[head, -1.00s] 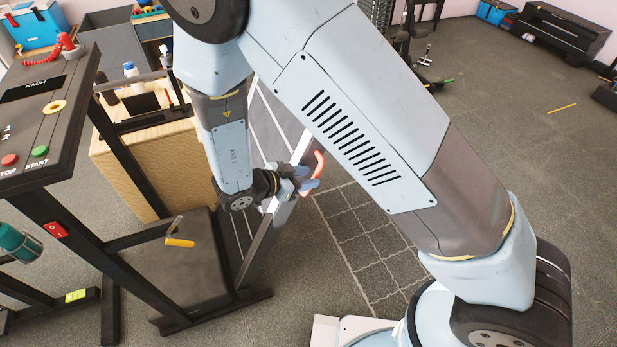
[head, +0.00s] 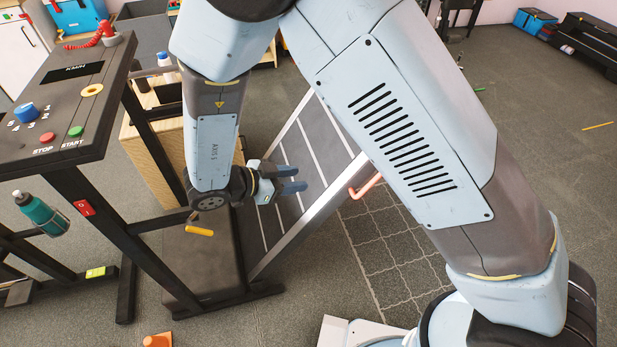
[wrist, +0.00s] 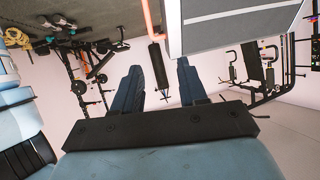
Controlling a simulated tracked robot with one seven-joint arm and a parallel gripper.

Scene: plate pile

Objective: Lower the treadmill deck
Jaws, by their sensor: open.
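The treadmill deck (head: 318,212) stands tilted up, leaning right, its lower end at the black frame base. It is dark with pale stripes and a silver side rail. A salmon-orange bar (head: 366,187) sticks out from its right side. My gripper (head: 297,180) is open and empty, in front of the deck in the head view, left of the bar and apart from it. In the wrist view, the open fingers (wrist: 165,88) are below the bar (wrist: 148,20) and the deck (wrist: 235,12). My arm hides the deck's upper part.
The treadmill console (head: 75,95) and its posts stand at left. A yellow-handled lever (head: 200,232) sits by the frame, above the dark motor cover (head: 200,265). An orange cone (head: 157,341) is on the floor. The patterned floor area (head: 395,250) right of the deck looks clear.

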